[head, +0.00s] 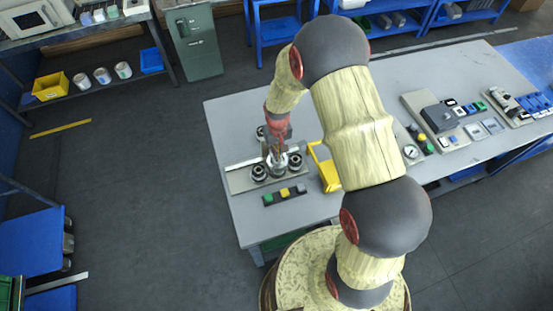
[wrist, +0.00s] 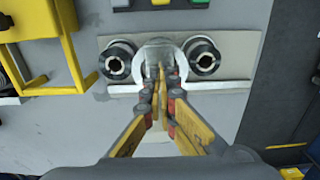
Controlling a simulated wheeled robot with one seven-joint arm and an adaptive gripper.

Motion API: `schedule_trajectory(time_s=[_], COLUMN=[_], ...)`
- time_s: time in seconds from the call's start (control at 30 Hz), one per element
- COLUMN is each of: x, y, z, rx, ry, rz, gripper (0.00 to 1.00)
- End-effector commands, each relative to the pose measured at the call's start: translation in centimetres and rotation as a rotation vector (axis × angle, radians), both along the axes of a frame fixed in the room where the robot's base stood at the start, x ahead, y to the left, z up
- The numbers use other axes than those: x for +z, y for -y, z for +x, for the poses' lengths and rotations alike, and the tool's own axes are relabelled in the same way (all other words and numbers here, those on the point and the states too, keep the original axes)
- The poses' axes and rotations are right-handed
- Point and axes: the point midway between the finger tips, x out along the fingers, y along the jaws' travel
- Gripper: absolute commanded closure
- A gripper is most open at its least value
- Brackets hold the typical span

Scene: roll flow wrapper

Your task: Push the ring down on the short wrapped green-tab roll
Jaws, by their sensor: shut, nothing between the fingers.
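My gripper (wrist: 160,78) is shut and empty, pointing down at the middle of the grey station plate (head: 237,181). In the head view my gripper (head: 277,152) stands over the middle station in the near row. A pale metallic ring (wrist: 177,47) shows around the grey piece (wrist: 158,46) at the fingertips, which hide part of both. I cannot tell whether the tips touch it. Black round pieces stand on either side, one at left (wrist: 118,62) and one at right (wrist: 204,58) in the wrist view. No green tab is visible on the roll itself.
A block with green (head: 268,199), yellow and dark parts lies in front of the plate. A yellow open-sided holder (head: 329,175) stands close at right. Control panels (head: 445,118) occupy the table's right side.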

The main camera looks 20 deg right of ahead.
Motion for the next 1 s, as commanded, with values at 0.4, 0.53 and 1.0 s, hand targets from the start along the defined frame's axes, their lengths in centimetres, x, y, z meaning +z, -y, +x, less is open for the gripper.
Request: schedule_trajectory(time_s=[0.4, 0.53, 1.0], x=[-1.5, -1.9, -2.8], y=[0.0, 0.0, 0.0], z=[0.0, -0.1, -0.1], rx=[0.000, 0.000, 0.000], ry=[-0.001, -0.001, -0.002], rz=[0.000, 0.000, 0.000], gripper=[1.00, 1.00, 1.00])
